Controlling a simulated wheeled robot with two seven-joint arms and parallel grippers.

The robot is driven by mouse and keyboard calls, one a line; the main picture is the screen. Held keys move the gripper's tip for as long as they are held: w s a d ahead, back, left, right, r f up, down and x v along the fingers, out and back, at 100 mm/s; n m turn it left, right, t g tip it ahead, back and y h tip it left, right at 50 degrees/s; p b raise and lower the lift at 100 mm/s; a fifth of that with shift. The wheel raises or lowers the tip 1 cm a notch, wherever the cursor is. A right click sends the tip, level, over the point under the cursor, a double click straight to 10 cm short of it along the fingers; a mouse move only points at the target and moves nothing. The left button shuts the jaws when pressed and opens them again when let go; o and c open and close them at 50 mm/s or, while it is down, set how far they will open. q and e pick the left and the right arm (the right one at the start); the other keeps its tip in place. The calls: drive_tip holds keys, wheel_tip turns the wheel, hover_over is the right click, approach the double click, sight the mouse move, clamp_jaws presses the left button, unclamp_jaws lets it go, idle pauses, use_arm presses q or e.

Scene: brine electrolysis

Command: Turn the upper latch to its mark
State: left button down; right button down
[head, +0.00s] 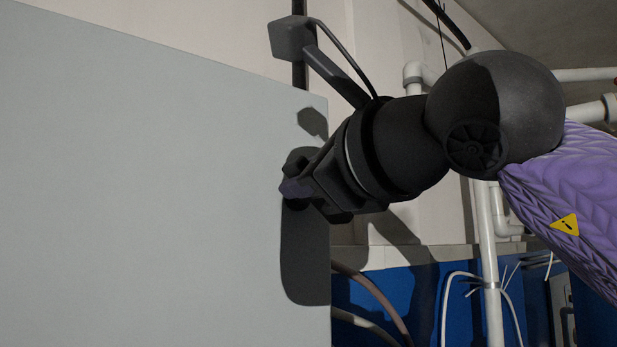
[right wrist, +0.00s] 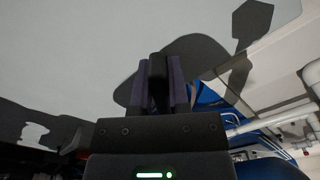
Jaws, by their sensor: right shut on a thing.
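A large pale grey door panel (head: 150,180) fills the left of the head view. My right gripper (head: 292,188) is at the panel's right edge, with its purple-tipped fingers against or very near the panel face. In the right wrist view the fingers (right wrist: 160,72) are closed around a dark upright piece (right wrist: 158,68), which looks like the upper latch. The gripper hides most of the latch in the head view. No mark for the latch can be made out. My left gripper is not in view.
A dark rounded patch (head: 305,260) lies on the panel below the gripper; it looks like a shadow. White pipes (head: 487,250), hoses (head: 375,290) and a blue wall band (head: 400,280) stand to the right, beyond the panel's edge.

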drive_tip(key=n, duration=0.4)
drive_tip(key=shift+s+a+f+n, duration=0.1)
drive_tip(key=shift+a+f+n, duration=0.05)
drive_tip(key=shift+f+n, duration=0.3)
drive_tip(key=shift+n, duration=0.6)
drive_tip(key=shift+f+n, duration=0.15)
drive_tip(key=shift+n, duration=0.6)
drive_tip(key=shift+f+n, duration=0.1)
drive_tip(key=shift+n, duration=0.2)
drive_tip(key=c, duration=0.6)
unclamp_jaws()
drive_tip(key=shift+s, duration=0.1)
drive_tip(key=b+v, duration=0.4)
drive_tip(key=v, duration=0.5)
drive_tip(key=shift+s+d, duration=0.2)
drive_tip(key=shift+s, duration=0.15)
